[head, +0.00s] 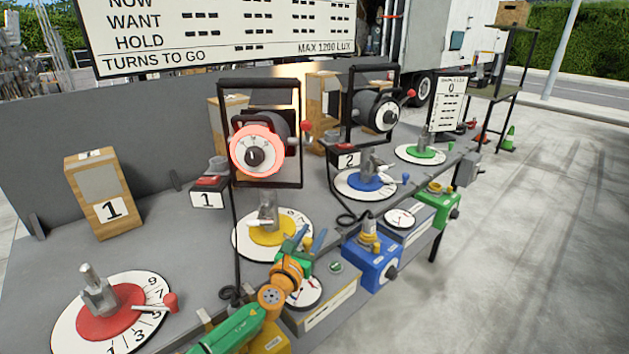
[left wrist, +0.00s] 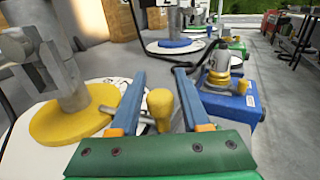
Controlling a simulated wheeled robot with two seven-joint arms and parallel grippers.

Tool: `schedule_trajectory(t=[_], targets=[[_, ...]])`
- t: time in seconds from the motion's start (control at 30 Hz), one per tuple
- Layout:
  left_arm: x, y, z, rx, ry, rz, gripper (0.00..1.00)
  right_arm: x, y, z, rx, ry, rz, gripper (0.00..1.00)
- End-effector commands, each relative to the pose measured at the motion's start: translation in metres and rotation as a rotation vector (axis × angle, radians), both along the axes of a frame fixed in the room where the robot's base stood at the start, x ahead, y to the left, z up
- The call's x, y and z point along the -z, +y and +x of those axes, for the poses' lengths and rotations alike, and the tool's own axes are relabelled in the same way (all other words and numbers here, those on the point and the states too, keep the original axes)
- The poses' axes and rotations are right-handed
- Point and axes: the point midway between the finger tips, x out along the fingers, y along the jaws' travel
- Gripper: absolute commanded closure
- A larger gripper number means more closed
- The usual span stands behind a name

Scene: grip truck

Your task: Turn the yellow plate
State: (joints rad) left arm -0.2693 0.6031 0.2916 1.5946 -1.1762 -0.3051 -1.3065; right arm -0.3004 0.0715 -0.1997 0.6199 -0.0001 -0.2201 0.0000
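The yellow plate (head: 272,231) is a round disc on a white numbered dial (head: 243,250), with a grey post standing at its centre. In the left wrist view the yellow plate (left wrist: 62,124) is at the left, with a grey lever reaching right to a yellow knob (left wrist: 160,103). My left gripper (head: 313,235) has blue fingers and is at the dial's right side. In the left wrist view my left gripper (left wrist: 162,73) is open, with the yellow knob between its fingers; contact cannot be told. My right gripper is not in view.
A red plate (head: 110,318) is at the near left. A blue plate (head: 366,182) and a green plate (head: 422,154) stand farther along the bench. A blue box (head: 366,262) sits right of my gripper. A black frame (head: 231,190) with a lamp rises behind the yellow plate.

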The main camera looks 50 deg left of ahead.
Motion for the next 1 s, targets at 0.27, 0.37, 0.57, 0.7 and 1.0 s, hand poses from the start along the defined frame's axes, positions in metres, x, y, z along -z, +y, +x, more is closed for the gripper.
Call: schedule_trajectory(t=[0.27, 0.37, 0.57, 0.7, 1.0], targets=[[0.0, 0.0, 0.0, -0.001, 0.0, 0.001, 0.39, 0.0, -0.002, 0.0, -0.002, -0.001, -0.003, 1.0], [0.001, -0.003, -0.005, 0.0, 0.002, 0.0, 0.39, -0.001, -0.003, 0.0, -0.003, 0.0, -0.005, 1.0], [0.002, -0.023, -0.041, -0.001, 0.003, -0.002, 0.39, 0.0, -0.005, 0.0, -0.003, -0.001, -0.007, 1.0], [0.002, -0.033, -0.058, 0.0, 0.002, 0.0, 0.39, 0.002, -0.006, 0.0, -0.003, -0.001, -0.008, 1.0], [0.0, -0.035, -0.062, -0.001, 0.0, 0.0, 0.47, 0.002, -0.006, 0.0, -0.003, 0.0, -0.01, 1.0]])
